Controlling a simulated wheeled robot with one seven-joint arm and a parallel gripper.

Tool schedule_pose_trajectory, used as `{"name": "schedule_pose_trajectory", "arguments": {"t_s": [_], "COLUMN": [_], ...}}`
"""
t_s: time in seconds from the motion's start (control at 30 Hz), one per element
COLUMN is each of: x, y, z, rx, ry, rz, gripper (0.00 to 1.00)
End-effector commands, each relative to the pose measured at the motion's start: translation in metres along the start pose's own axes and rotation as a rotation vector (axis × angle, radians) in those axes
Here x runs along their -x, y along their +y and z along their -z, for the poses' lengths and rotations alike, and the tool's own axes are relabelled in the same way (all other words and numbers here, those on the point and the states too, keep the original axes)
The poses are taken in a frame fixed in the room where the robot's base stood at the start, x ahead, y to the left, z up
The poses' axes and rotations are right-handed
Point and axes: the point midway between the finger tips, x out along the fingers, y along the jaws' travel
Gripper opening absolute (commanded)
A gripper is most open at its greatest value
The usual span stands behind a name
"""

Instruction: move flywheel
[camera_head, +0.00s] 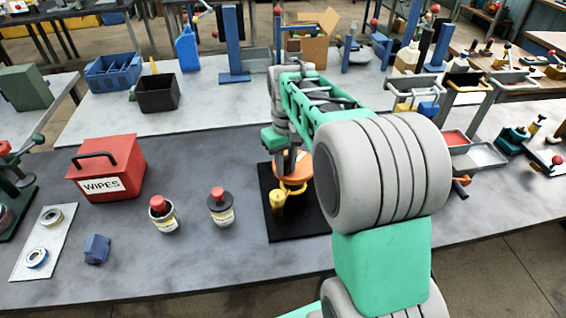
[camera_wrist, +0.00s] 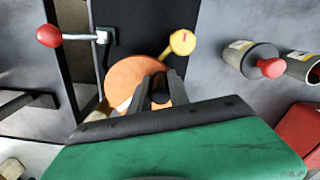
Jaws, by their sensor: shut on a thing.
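The flywheel (camera_head: 291,167) is an orange disc on a black base plate (camera_head: 282,222) on the near bench. It also shows in the wrist view (camera_wrist: 130,77), beyond the fingertips. A yellow knob (camera_head: 278,201) stands at its near side and shows in the wrist view (camera_wrist: 182,42). My gripper (camera_wrist: 158,84) points at the disc, with its fingers over the disc's edge part and close together on a dark piece between them. Exactly where they grip the flywheel is hidden. My arm covers part of the base plate in the head view.
A red wipes box (camera_head: 107,168) and two red-capped cans (camera_head: 163,214) (camera_head: 221,207) stand left of the plate. A red-ended lever (camera_wrist: 50,36) is left of the disc in the wrist view. Trays (camera_head: 480,157) lie at the right. The bench between cans and plate is clear.

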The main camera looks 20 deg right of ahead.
Motion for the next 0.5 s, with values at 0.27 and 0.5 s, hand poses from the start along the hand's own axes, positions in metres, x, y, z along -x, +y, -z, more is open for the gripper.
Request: {"name": "schedule_pose_trajectory", "arguments": {"t_s": [0.27,0.5], "x": [0.0,0.0], "y": [0.007,0.015], "z": [-0.01,-0.017], "rx": [0.26,0.477], "ry": [0.0,-0.001], "rz": [0.0,0.001], "gripper": [0.0,0.0]}}
